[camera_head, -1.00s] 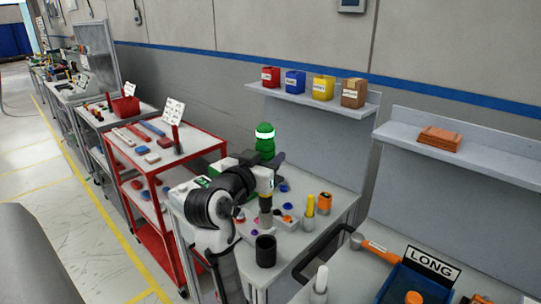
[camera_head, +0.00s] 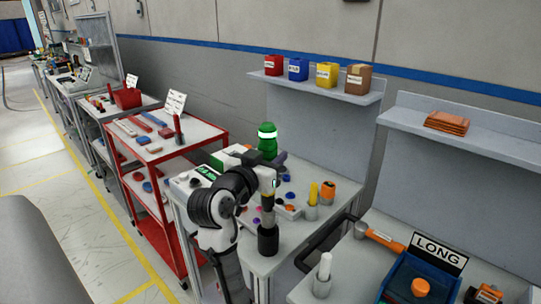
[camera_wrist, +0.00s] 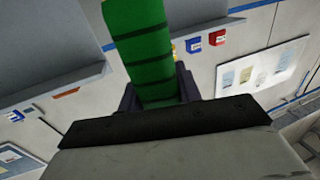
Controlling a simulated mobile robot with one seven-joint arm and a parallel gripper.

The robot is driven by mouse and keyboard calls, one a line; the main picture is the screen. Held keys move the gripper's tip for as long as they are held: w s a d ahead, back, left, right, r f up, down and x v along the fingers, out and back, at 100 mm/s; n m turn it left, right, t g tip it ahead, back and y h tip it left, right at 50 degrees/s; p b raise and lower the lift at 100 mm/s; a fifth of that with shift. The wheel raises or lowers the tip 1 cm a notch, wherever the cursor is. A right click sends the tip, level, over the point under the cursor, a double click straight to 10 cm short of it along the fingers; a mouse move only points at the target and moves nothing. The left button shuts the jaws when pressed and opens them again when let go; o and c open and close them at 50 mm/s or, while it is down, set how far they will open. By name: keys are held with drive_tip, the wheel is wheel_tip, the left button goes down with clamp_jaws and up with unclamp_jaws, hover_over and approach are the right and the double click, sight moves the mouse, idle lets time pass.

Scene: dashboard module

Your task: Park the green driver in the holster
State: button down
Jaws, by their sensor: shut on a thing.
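The green driver (camera_head: 267,142) has a green handle with a pale band near its top and stands roughly upright. My gripper (camera_wrist: 160,92) is shut on this handle, which rises between its dark fingers in the wrist view. In the head view my wrist hides the middle of the driver.
A yellow-handled tool (camera_head: 313,193) and an orange one (camera_head: 327,190) stand in holders just right of my wrist. Small coloured pieces lie around them. A red cart (camera_head: 165,205) is at left. A blue tray (camera_head: 400,280) is at the lower right.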

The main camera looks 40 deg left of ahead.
drive_tip(key=shift+f+b, duration=2.85)
drive_tip(key=shift+f, duration=1.05)
drive_tip(key=shift+f+b, duration=0.45)
drive_tip(key=shift+f, duration=0.1)
drive_tip(key=c, duration=0.9)
unclamp_jaws()
drive_tip(key=shift+f, duration=0.1)
drive_tip(key=s+d+b, duration=0.2)
drive_tip(key=s+b, duration=0.1)
drive_tip(key=s, duration=1)
drive_tip(key=shift+s+d+r, duration=0.25)
drive_tip(key=shift+s+d, duration=0.05)
drive_tip(key=shift+s, duration=0.05)
